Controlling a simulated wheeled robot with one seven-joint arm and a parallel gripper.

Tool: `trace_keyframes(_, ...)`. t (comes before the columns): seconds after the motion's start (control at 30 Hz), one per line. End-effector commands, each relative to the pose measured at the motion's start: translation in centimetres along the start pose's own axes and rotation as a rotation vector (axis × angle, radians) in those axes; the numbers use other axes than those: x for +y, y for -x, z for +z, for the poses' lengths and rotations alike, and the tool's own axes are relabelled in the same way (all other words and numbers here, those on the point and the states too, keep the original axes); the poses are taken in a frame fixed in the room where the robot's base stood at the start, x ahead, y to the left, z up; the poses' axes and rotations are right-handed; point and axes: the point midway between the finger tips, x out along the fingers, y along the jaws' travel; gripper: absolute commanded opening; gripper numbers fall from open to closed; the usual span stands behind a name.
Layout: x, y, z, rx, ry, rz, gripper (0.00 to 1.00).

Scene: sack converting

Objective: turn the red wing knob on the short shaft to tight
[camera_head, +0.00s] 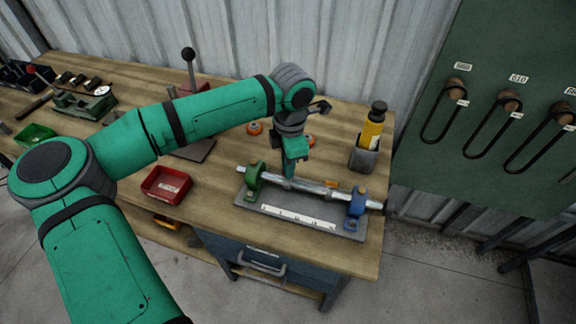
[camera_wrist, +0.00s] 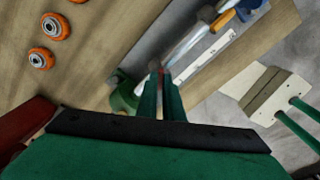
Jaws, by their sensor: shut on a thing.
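A silver shaft (camera_head: 307,186) lies across a grey base plate, between a green bracket (camera_head: 253,183) and a blue bracket (camera_head: 356,207). My gripper (camera_head: 289,178) points down at the shaft, just right of the green bracket. In the wrist view its two green fingers (camera_wrist: 160,82) are close together, with a sliver of the red wing knob (camera_wrist: 160,69) between their tips. The fingers hide most of the knob, so its turn angle cannot be told. The shaft (camera_wrist: 190,42) runs up and right from the fingertips, and the green bracket (camera_wrist: 124,92) is just left of them.
A white scale strip (camera_head: 298,217) lies along the plate's front. A red tray (camera_head: 166,185) stands to the left. A yellow bottle (camera_head: 372,130) stands in a grey holder behind right. Orange-rimmed rollers (camera_wrist: 42,58) lie on the bench. A green board with hanging belts is at right.

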Motion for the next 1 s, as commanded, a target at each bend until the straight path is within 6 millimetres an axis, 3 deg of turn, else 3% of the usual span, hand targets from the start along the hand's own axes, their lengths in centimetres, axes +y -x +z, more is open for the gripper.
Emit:
trace_keyframes(0.5, 0.04, 0.13, 0.00, 0.000, -0.440, 0.021, 0.00)
trace_keyframes(1.0, 0.01, 0.15, 0.01, 0.000, -0.619, 0.028, 0.00)
